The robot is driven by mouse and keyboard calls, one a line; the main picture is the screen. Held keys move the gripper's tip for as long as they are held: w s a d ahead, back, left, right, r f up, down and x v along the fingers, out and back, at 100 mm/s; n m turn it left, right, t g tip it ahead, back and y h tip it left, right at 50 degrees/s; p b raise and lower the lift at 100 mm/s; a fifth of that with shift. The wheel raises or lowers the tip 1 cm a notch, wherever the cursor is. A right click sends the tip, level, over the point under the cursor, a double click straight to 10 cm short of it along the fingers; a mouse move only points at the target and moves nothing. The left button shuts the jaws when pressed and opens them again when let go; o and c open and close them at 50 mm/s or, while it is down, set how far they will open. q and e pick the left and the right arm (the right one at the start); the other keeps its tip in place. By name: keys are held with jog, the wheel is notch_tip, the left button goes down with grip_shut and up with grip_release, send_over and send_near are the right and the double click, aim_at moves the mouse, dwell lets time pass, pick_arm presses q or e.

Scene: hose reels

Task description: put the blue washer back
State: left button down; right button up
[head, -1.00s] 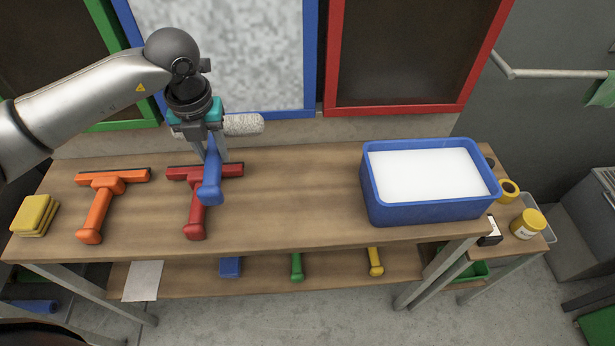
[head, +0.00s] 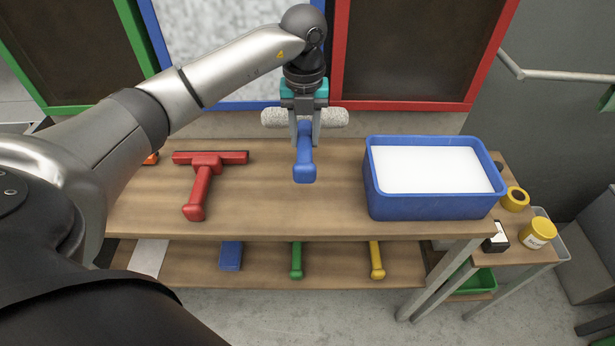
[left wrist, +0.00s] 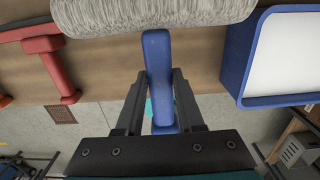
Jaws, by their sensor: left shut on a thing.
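The blue washer (head: 304,168) has a blue handle and a fluffy grey-white sleeve across its far end. My left gripper (head: 305,136) is shut on its handle and holds it over the upper table, between the red squeegee and the blue tub. In the left wrist view the handle (left wrist: 158,75) stands between the fingers of my left gripper (left wrist: 159,88), with the sleeve (left wrist: 150,15) beyond it. The middle of the sleeve is hidden behind the gripper in the head view. My right gripper is not in view.
A red squeegee (head: 203,178) lies left on the table. A blue tub (head: 430,207) with white contents stands right. An orange tool (head: 152,158) is mostly hidden by my arm. The lower shelf (head: 335,268) holds blue, green and yellow things. Framed panels stand behind the table.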

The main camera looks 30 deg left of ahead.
pick_arm(q)
notch_tip(320, 180, down, 12)
jog(key=shift+r+b, duration=0.25)
jog(key=shift+b, duration=0.65)
jog(key=c, duration=0.5)
grip_release()
jog(key=shift+f, duration=0.15)
jog(key=shift+r, duration=0.3)
notch_tip(320, 180, up, 12)
jog(key=shift+s+f+p, duration=0.1)
jog(key=shift+p, duration=1.05)
jog(key=shift+d, duration=0.15)
